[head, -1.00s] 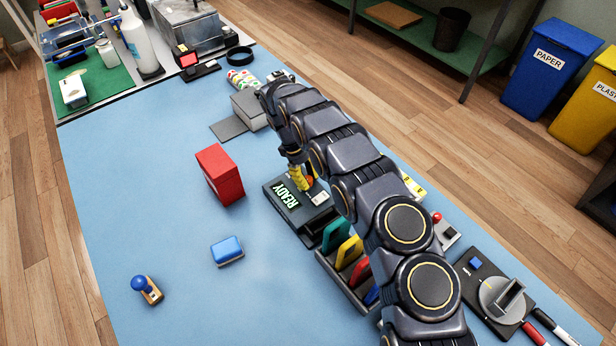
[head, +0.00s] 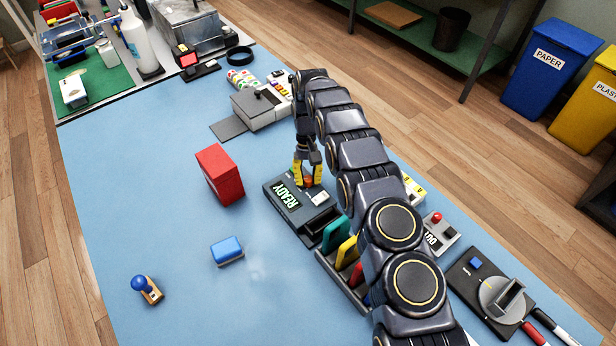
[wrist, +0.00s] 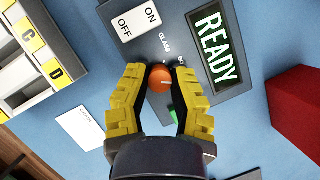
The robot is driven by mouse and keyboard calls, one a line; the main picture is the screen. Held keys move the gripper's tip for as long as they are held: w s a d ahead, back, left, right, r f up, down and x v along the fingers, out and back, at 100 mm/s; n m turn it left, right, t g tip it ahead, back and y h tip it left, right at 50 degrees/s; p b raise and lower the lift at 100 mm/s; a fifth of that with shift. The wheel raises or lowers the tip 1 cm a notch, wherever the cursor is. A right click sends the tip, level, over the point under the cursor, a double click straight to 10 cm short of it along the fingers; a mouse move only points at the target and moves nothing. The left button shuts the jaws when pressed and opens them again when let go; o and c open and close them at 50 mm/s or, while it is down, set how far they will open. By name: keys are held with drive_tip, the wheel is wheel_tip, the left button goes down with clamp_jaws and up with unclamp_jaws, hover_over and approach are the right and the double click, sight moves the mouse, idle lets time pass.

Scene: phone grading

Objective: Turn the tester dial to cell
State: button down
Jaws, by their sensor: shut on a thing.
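The tester (head: 279,187) is a dark box with a lit READY screen (wrist: 215,47) and an ON/OFF switch (wrist: 137,22). Its orange dial (wrist: 159,79) also shows in the head view (head: 308,181). My gripper (wrist: 158,72) has its yellow fingers on either side of the dial and is shut on it; it also shows in the head view (head: 308,180). The dial's white mark points right in the wrist view. GLASS and a partly hidden label are printed beside the dial. I cannot read a cell label.
A red box (head: 220,174) stands left of the tester. A rack of coloured slabs (head: 336,235) is close in front, partly behind my arm. A blue block (head: 228,250) and a blue-knobbed stamp (head: 148,289) lie on the mat. The mat's left side is mostly clear.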

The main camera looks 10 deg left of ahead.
drive_tip(key=shift+f+m, duration=0.1)
drive_tip(key=shift+m, duration=0.5)
drive_tip(key=shift+y, duration=0.3)
drive_tip(key=shift+s, duration=0.1)
drive_tip(key=c, duration=0.8)
unclamp_jaws()
drive_tip(key=v, duration=0.6)
drive_tip(key=shift+w+r, duration=0.2)
drive_tip(key=shift+w, duration=0.1)
drive_tip(key=shift+w+r, duration=0.15)
drive_tip(key=shift+r, duration=0.35)
drive_tip(key=shift+r, duration=0.1)
